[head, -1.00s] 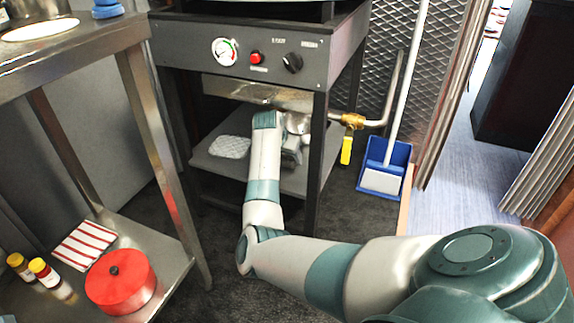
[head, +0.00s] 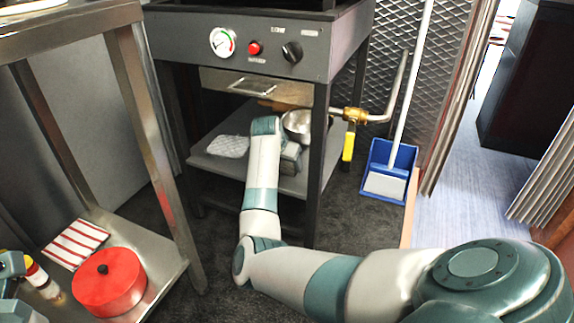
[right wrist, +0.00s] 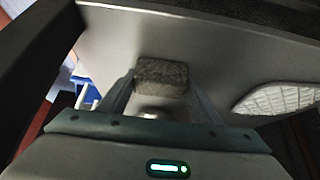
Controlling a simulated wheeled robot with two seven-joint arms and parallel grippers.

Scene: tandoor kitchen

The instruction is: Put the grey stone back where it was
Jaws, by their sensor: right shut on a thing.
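The grey stone (right wrist: 162,76) is a rough, rectangular block. In the right wrist view it sits between the two fingers of my right gripper (right wrist: 160,92), which is shut on it. In the head view my right arm reaches under the oven, over its lower shelf (head: 217,166).
A white quilted pad (head: 228,146) lies on the shelf left of my wrist, and a metal bowl (head: 299,124) stands behind it. The oven's front leg (head: 317,165) is close on the right. A gas pipe with a yellow handle (head: 348,146) and blue dustpan (head: 387,165) are further right.

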